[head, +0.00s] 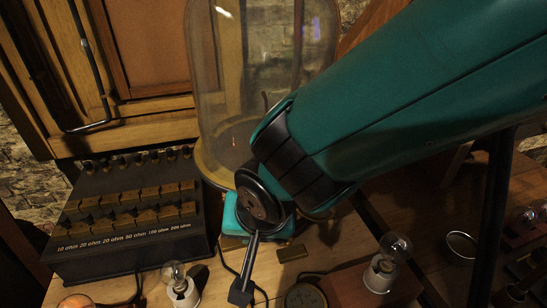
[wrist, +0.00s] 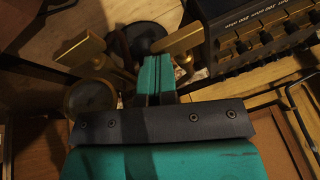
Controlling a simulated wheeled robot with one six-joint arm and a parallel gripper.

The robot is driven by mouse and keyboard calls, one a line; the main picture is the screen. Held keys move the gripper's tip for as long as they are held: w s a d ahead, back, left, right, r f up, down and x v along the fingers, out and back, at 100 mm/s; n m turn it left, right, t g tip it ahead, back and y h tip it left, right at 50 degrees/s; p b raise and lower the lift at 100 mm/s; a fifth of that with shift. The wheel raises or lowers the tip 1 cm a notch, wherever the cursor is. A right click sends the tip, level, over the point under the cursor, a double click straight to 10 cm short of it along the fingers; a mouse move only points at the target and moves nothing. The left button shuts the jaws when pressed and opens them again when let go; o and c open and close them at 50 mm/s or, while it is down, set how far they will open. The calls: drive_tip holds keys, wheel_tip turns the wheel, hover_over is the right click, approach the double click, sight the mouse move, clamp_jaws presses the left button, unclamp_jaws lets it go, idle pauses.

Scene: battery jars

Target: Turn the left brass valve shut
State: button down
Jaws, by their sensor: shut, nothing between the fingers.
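In the wrist view, one brass bar-shaped handle (wrist: 183,39) lies on the side nearer the dark resistance box, and another (wrist: 81,48) lies farther from it. The first looks like the left valve, since this view is turned around, but I cannot be sure. My gripper (wrist: 158,62) is shut and empty, its teal fingers together. Its tips are close to the near end of the first handle; I cannot tell whether they touch. In the head view my wrist hides the fingertips and most of the valves. A small brass bar (head: 293,253) shows right of my wrist.
The glass bell jar (head: 222,75) stands behind my wrist. The resistance box (head: 110,262) is at the left. Bulbs in white holders stand at the front (head: 181,290) and right (head: 383,273). A small round gauge (head: 305,297) lies at the front edge.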

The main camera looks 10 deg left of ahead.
drive_tip(key=shift+d+f+b, duration=0.3)
drive_tip(key=shift+d+f, duration=0.25)
idle(0.4)
drive_tip(key=shift+w+r, duration=0.1)
wheel_tip(320, 180, up, 6)
drive_tip(key=p, duration=0.5)
drive_tip(key=s+d+r+n+g+b, duration=0.1)
drive_tip(key=s+d+r, duration=0.3)
drive_tip(key=d, duration=0.7)
drive_tip(key=s+d+r+n+g+y+b, duration=0.1)
drive_tip(key=s+d+r+n, duration=0.3)
drive_tip(key=d, duration=0.7)
drive_tip(key=shift+d+r+g+b, duration=0.15)
drive_tip(key=shift+r+g+b, duration=0.15)
drive_tip(key=shift+g, duration=0.4)
